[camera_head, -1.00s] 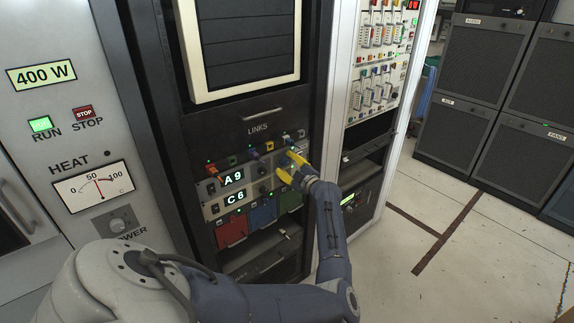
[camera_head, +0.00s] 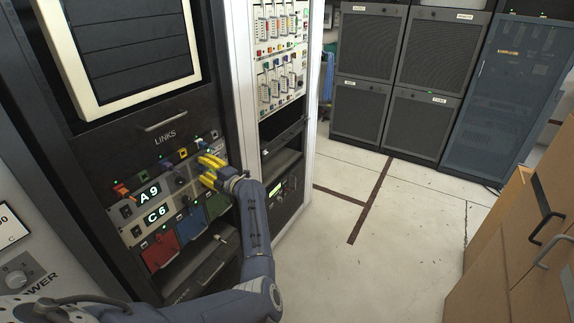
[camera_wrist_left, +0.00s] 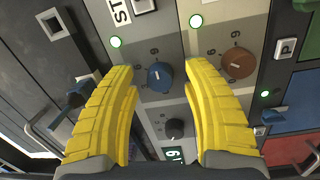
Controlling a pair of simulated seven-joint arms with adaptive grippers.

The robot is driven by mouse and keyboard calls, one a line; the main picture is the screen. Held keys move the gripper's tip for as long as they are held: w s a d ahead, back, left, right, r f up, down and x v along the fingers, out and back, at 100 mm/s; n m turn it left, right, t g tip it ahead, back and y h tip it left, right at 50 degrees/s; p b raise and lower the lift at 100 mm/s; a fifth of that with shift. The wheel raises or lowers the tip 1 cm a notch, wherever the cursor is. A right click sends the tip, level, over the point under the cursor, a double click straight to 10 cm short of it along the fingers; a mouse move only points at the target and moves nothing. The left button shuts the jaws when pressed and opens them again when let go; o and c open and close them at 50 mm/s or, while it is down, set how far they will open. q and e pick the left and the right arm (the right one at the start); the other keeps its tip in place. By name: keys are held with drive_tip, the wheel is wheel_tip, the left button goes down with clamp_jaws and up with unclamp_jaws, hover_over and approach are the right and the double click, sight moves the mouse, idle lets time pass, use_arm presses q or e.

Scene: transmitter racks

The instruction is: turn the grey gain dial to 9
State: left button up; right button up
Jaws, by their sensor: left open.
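My left gripper (camera_head: 208,171) is open, its yellow fingers in front of the link panel, right of the A9 display (camera_head: 149,193). In the left wrist view, the fingers of my left gripper (camera_wrist_left: 160,70) spread either side of a blue dial (camera_wrist_left: 160,78); I cannot tell whether they touch anything. A dark grey dial (camera_wrist_left: 175,129) sits lower, between the finger bases, beside a lit display (camera_wrist_left: 175,155) that is partly cut off. A brown dial (camera_wrist_left: 238,65) is right of the fingers. No gain label is readable. My right gripper is out of view.
A second display (camera_head: 156,214) reads C6. Red (camera_head: 160,250), blue and green modules sit below the panel. Open floor (camera_head: 375,200) lies right of the rack; wooden cabinets (camera_head: 520,250) stand at far right.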

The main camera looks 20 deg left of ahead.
use_arm(q)
drive_tip(key=n, duration=0.4)
drive_tip(key=shift+y, duration=0.3)
drive_tip(key=n, duration=0.4)
drive_tip(key=shift+g, duration=0.3)
drive_tip(key=n, duration=0.4)
drive_tip(key=shift+g, duration=0.3)
drive_tip(key=n, duration=0.4)
drive_tip(key=shift+r+g, duration=0.1)
drive_tip(key=shift+g, duration=0.3)
drive_tip(key=n, duration=0.7)
drive_tip(key=shift+n+g, duration=0.3)
drive_tip(key=shift+n, duration=0.1)
drive_tip(key=n, duration=0.7)
drive_tip(key=d, duration=1.8)
drive_tip(key=w+d+r+m+t+y, duration=0.2)
drive_tip(key=w+r+m+t, duration=0.35)
drive_tip(key=m, duration=0.65)
drive_tip(key=w+d+f+m+t+h, duration=0.1)
drive_tip(key=w+d+m+t+h, duration=0.1)
drive_tip(key=m+t, duration=0.3)
drive_tip(key=w+d+f+m+t+h, duration=0.2)
drive_tip(key=w+d+m+t+h, duration=0.1)
drive_tip(key=m, duration=0.9)
drive_tip(key=w+d+t, duration=0.1)
drive_tip(key=d+t, duration=0.1)
drive_tip(key=t, duration=0.1)
drive_tip(key=shift+w+d+f, duration=0.3)
drive_tip(key=shift+w, duration=0.05)
